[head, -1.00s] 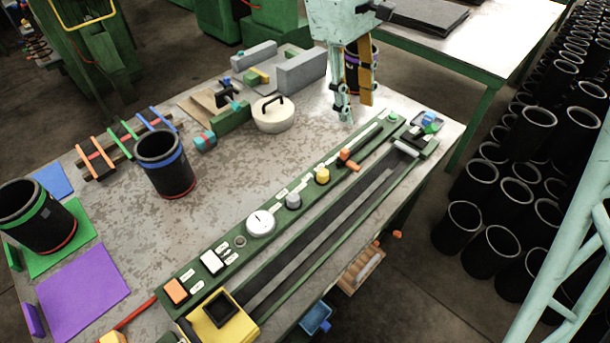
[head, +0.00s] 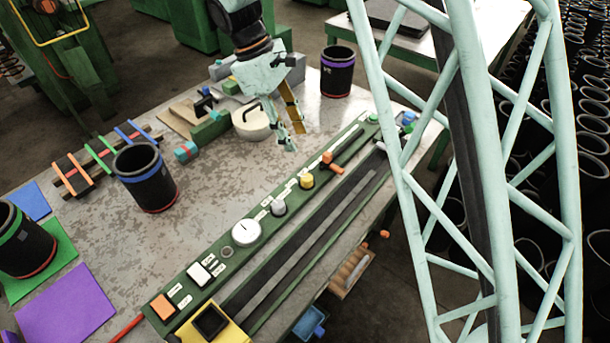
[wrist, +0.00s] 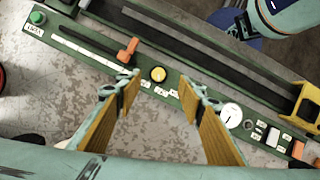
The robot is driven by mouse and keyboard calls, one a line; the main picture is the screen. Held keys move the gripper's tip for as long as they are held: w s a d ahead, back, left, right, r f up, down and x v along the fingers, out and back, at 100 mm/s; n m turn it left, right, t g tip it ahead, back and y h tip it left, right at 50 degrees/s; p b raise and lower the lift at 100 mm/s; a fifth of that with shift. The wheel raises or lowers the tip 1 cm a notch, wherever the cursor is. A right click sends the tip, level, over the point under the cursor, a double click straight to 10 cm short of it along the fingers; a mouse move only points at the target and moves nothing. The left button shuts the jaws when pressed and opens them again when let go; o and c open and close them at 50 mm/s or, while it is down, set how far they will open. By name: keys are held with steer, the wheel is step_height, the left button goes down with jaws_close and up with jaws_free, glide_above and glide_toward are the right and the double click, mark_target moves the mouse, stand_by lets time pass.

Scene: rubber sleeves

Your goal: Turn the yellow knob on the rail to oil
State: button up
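The yellow knob (head: 307,181) sits on the green rail (head: 190,292), between a grey knob (head: 278,206) and an orange lever (head: 330,162). Small white labels lie beside it, too small to read. My gripper (head: 293,140) is open and empty, pointing down above the table just behind the rail. In the wrist view, the yellow knob (wrist: 158,73) shows a dark mark on its face and appears beyond the gap between my spread fingers (wrist: 158,86). My fingers do not touch it.
The rail also carries a white dial (head: 246,233), a white switch (head: 200,273) and an orange button (head: 162,306). A blue-banded sleeve (head: 146,180) and a purple-banded sleeve (head: 338,75) stand on the table. A white lidded pot (head: 252,124) is behind my gripper.

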mark_target(306, 177)
steer(key=shift+n, duration=0.4)
steer(key=shift+w+a+f, duration=0.2)
steer(key=shift+a+f, duration=0.3)
steer(key=shift+f, duration=0.4)
steer(key=shift+w+a+f, duration=0.2)
steer(key=shift+a+f, duration=0.3)
steer(key=shift+f, duration=0.35)
steer(key=shift+d+f, duration=0.1)
steer(key=shift+f, duration=0.05)
steer(key=shift+b+x, duration=1.3)
steer(key=shift+x, duration=5.4)
steer(key=shift+s+d, duration=0.1)
steer(key=c, duration=0.8)
